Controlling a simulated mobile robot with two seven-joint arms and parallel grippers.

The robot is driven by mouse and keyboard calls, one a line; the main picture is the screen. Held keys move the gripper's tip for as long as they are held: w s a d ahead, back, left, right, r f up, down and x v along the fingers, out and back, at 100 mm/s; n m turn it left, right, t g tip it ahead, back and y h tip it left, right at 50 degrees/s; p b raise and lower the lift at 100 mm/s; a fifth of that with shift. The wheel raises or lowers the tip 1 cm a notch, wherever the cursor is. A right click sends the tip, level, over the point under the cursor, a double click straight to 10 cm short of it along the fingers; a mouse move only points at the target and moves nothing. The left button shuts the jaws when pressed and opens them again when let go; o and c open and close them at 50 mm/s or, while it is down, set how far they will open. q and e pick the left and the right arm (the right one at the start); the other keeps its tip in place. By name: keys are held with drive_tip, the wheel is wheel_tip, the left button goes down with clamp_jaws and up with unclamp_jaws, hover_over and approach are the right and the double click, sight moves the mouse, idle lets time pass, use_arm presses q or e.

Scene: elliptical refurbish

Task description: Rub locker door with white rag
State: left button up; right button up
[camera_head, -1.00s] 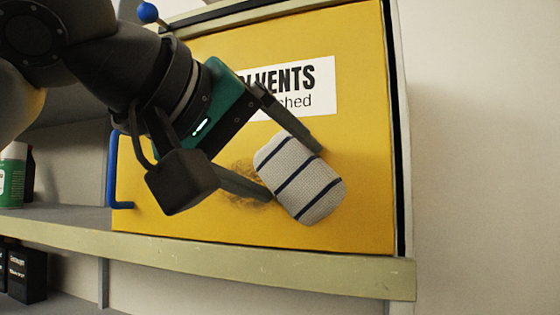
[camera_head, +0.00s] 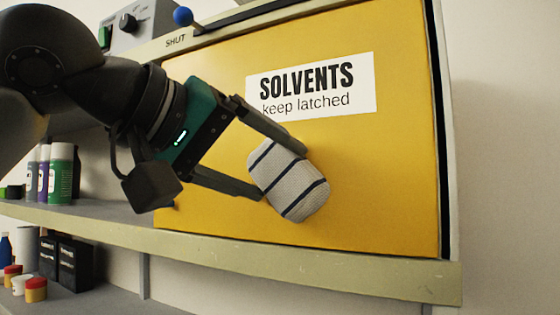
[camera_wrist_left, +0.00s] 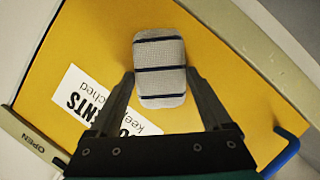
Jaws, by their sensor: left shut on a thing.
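The yellow locker door (camera_head: 380,190) fills the middle of the head view, with a white "SOLVENTS keep latched" label (camera_head: 312,88) on it. My left gripper (camera_head: 283,165) is shut on the white rag (camera_head: 290,182), a folded pad with dark stripes. The rag is in front of the door below the label and looks to be against it, though contact cannot be told for sure. The left wrist view shows the rag (camera_wrist_left: 160,68) between the fingers over the yellow door (camera_wrist_left: 225,80). The door surface behind the rag and gripper is hidden. My right gripper is not in view.
A blue handle (camera_wrist_left: 285,150) shows in the left wrist view. Spray cans (camera_head: 61,172) stand on the shelf at left, with bottles and jars below. The wall at right is bare.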

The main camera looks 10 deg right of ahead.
use_arm(q)
drive_tip(key=shift+w+a+p, duration=0.3)
drive_tip(key=shift+w+a, duration=0.55)
drive_tip(key=shift+a, duration=0.3)
drive_tip(key=shift+w+a+p, duration=0.25)
drive_tip(key=shift+w+a, duration=0.55)
drive_tip(key=shift+a, duration=0.3)
drive_tip(key=shift+s, duration=0.1)
drive_tip(key=shift+s+a+b, duration=0.3)
drive_tip(key=shift+s+a, duration=0.25)
drive_tip(key=shift+s, duration=0.25)
drive_tip(key=shift+s+a+b, duration=0.35)
drive_tip(key=shift+s+a, duration=0.25)
drive_tip(key=shift+s, duration=0.2)
drive_tip(key=shift+s+a+b, duration=0.3)
drive_tip(key=shift+s+a, duration=0.25)
drive_tip(key=shift+s, duration=0.25)
drive_tip(key=shift+s+a+b, duration=0.3)
drive_tip(key=shift+s+a, duration=0.6)
drive_tip(key=shift+s, duration=0.3)
drive_tip(key=w+a+x, duration=0.1)
drive_tip(key=x, duration=0.6)
drive_tip(key=shift+w+p, duration=0.25)
drive_tip(key=shift+p, duration=0.15)
